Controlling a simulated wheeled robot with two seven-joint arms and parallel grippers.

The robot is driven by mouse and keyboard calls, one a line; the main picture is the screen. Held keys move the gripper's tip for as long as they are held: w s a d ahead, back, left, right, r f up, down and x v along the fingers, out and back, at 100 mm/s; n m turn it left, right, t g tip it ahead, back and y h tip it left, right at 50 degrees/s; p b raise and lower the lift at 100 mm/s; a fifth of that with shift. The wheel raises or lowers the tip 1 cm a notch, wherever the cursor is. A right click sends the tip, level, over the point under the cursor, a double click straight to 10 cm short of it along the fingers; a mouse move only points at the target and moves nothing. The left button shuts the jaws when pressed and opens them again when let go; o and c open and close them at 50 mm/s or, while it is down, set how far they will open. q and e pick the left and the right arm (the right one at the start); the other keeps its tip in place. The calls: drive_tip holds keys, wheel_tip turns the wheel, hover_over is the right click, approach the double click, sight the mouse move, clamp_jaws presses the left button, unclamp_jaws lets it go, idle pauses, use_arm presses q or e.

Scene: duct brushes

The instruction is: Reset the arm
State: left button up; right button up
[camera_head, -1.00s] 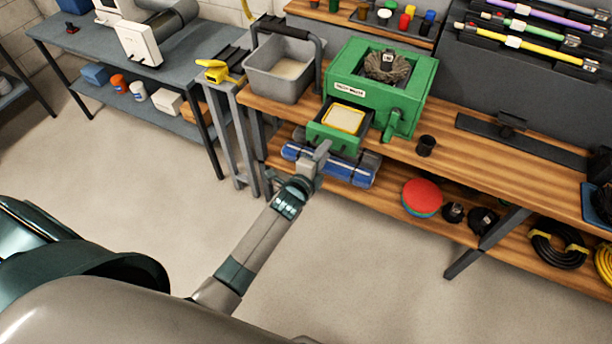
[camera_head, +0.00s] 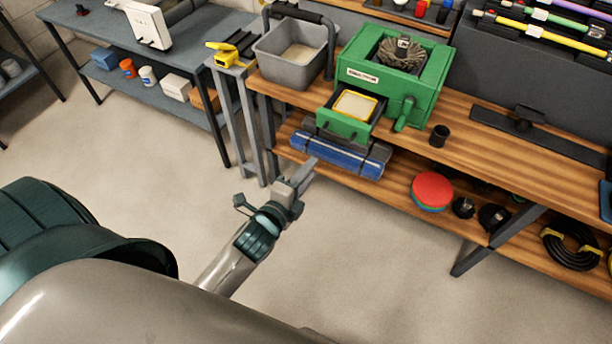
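My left gripper (camera_head: 303,174) is over the floor in front of the wooden bench, below and a little left of the green machine's drawer. No object shows in it, but its fingers are seen at an angle and I cannot tell whether they are open or shut. My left arm reaches up from the lower left. The green machine (camera_head: 420,100) stands on the bench with a grey brush on top. Its front drawer (camera_head: 345,124) is pulled out and holds a yellow-rimmed tray (camera_head: 356,105). My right gripper is not in view.
A blue case (camera_head: 335,154) lies on the lower shelf close behind my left gripper. A grey bucket (camera_head: 290,65) stands left of the machine. A black cup (camera_head: 439,135) and red disc (camera_head: 432,188) are to the right. The floor (camera_head: 350,250) is clear.

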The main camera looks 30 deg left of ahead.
use_arm(q)
drive_tip(key=shift+s+r, duration=0.1)
drive_tip(key=shift+s, duration=0.35)
idle(0.3)
drive_tip(key=s+f+n+g, duration=0.2)
drive_tip(key=s+f, duration=0.2)
drive_tip(key=f, duration=0.8)
drive_tip(key=s+f+n+g+b, duration=0.1)
drive_tip(key=s+f+n+g, duration=0.25)
drive_tip(key=f, duration=0.85)
drive_tip(key=s+f+n+g, duration=0.2)
drive_tip(key=s+f, duration=0.2)
drive_tip(key=f, duration=0.7)
drive_tip(key=s+a+f+n+g, duration=0.1)
drive_tip(key=s+f+n+g, duration=0.1)
drive_tip(key=s+f, duration=0.5)
drive_tip(key=s+a+f+n+g+b, duration=0.1)
drive_tip(key=s+f, duration=0.6)
drive_tip(key=s, duration=0.7)
drive_tip(key=s+f+n+g, duration=0.4)
drive_tip(key=s+f, duration=0.4)
drive_tip(key=s, duration=0.3)
drive_tip(key=shift+s+a+n+y+b, duration=0.3)
drive_tip(key=shift+a+n+b, duration=0.1)
drive_tip(key=shift+n, duration=0.35)
